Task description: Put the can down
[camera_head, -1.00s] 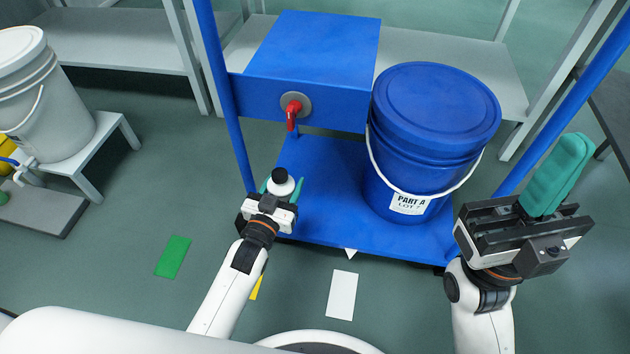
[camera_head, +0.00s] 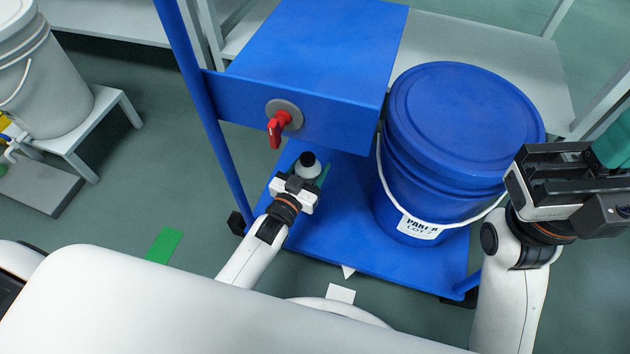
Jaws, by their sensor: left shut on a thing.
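The can (camera_head: 307,163) is a small white container with a black cap. It stands roughly upright between the green fingers of my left gripper (camera_head: 307,176), which is shut on it. Gripper and can are over the blue lower deck of the cart (camera_head: 350,245), below the red valve handle (camera_head: 277,127). The can's base is hidden by the gripper, so I cannot tell whether it touches the deck. My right gripper (camera_head: 614,142) is at the right edge, its green fingers cut off by the frame.
A large lidded blue bucket (camera_head: 445,160) stands on the deck to the right of the can. The blue upper box (camera_head: 315,60) with the valve overhangs behind. A cart post (camera_head: 200,100) rises at left. A green floor marker (camera_head: 164,245) lies left of the cart.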

